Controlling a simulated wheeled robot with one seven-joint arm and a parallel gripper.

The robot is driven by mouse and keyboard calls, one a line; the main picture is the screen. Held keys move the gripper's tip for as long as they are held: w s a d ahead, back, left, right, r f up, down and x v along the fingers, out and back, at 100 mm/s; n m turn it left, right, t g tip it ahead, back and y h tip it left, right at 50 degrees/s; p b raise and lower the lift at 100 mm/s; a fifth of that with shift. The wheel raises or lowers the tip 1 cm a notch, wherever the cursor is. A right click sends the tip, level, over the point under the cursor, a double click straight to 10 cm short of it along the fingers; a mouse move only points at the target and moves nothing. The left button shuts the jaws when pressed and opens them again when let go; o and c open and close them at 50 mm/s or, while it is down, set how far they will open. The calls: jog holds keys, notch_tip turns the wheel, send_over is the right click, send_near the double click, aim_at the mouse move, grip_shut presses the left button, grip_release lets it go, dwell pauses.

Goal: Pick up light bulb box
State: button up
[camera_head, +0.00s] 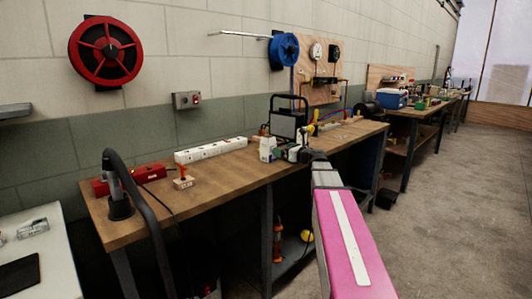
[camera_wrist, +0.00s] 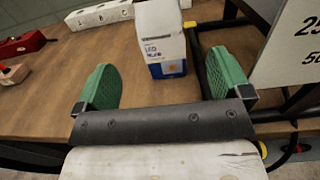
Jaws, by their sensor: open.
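The light bulb box (camera_wrist: 162,42) is a small white carton with a blue lower part and "LED" printed on it. It stands upright on the wooden workbench (camera_wrist: 140,88). In the head view the box (camera_head: 267,149) is near the right part of the bench, just left of the gripper. My gripper (camera_wrist: 162,80) has two green ribbed fingers, spread wide apart and empty. In the wrist view the box stands ahead, between the lines of the two fingers, nearer the middle. In the head view my gripper (camera_head: 290,153) is small and partly hidden by the arm.
A white power strip (camera_head: 211,149) lies behind and left of the box.

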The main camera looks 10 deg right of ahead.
aim_at(273, 146)
jog(key=x, duration=0.9)
jog(key=shift+w+a+f, duration=0.15)
jog(key=shift+w, duration=0.2)
jog(key=c, duration=1)
